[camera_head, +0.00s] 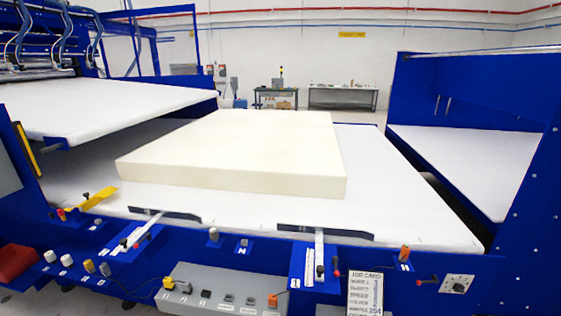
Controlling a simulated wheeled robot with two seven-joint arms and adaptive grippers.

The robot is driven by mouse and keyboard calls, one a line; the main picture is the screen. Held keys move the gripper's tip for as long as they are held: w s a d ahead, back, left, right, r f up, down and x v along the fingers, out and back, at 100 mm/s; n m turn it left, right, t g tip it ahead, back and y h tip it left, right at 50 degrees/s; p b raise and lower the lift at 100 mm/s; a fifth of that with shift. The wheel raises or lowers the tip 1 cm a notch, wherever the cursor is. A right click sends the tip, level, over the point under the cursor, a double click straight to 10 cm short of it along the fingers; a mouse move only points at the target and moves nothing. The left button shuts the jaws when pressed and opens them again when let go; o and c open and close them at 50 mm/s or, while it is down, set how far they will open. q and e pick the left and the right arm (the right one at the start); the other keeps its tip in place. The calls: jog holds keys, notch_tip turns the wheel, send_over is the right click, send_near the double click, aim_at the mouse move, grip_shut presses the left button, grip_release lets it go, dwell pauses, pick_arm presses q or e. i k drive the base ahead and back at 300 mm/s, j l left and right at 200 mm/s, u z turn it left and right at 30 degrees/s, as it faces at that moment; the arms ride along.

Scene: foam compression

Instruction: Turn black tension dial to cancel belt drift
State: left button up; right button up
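A black dial (458,287) sits on a pale square plate with markings, on the blue front rail at the lower right. Its pointer setting is too small to read. A white belt (420,222) runs behind the rail. A thick cream foam block (240,150) lies on the belt, turned at a slight angle. Neither of my grippers shows in this view, and nothing touches the dial.
Left of the dial are a small red-knobbed lever (428,282), an orange switch (404,253) and a job card (366,292). A grey control box (220,292) stands at front centre. A blue frame (535,190) rises at right.

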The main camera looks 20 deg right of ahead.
aim_at(458, 286)
jog(key=k+l+z, duration=0.3)
jog(key=l, duration=1.45)
jog(key=i+l+z, duration=0.1)
jog(key=l+z, duration=0.15)
jog(key=l, duration=1.5)
jog(key=l+z, duration=0.1)
jog(key=l, duration=1)
jog(key=i+l, duration=0.15)
jog(key=l, duration=0.9)
jog(key=k+z, duration=0.05)
